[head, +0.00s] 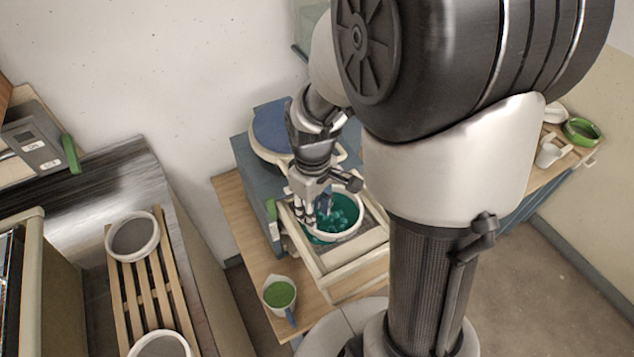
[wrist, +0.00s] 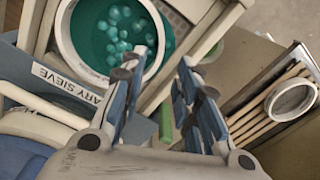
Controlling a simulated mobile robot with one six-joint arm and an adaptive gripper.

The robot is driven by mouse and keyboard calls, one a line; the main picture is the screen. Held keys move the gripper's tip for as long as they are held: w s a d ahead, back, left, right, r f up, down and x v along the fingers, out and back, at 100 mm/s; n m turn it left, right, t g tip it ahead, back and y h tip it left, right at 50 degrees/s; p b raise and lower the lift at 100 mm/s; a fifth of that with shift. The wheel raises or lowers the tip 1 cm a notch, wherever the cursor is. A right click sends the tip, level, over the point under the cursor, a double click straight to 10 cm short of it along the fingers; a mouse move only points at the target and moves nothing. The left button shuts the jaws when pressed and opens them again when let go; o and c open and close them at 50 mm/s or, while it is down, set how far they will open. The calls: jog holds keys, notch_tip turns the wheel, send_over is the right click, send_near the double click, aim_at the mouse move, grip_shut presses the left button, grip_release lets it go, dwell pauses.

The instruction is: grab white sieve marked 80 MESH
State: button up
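Two white-rimmed round sieves with grey mesh lie on a slatted wooden rack in the head view: one at the far end (head: 133,237), the other at the near end (head: 160,346), cut by the picture's bottom edge. I cannot read an 80 MESH mark on either. One white sieve (wrist: 292,100) also shows at the right of the wrist view. My gripper (head: 317,215) is well to the right of the rack, over a white bucket of teal, bubbly glaze (head: 334,216). In the wrist view its fingers (wrist: 167,58) stand apart with nothing between them.
The bucket sits in a pale wooden frame (head: 345,268) beside a blue machine labelled as a sieve (wrist: 70,83). A jug of green liquid (head: 280,294) stands on the wooden table. A grey scale (head: 38,142) is at the far left. The rack (head: 149,287) rests on a metal counter.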

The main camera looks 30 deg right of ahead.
jog(key=f, duration=0.3)
jog(key=f+b, duration=0.1)
jog(key=f, duration=0.3)
jog(key=shift+w+d, duration=0.15)
jog(key=shift+d, duration=0.05)
jog(key=shift+r, duration=0.1)
jog(key=shift+c, duration=0.4)
grip_shut()
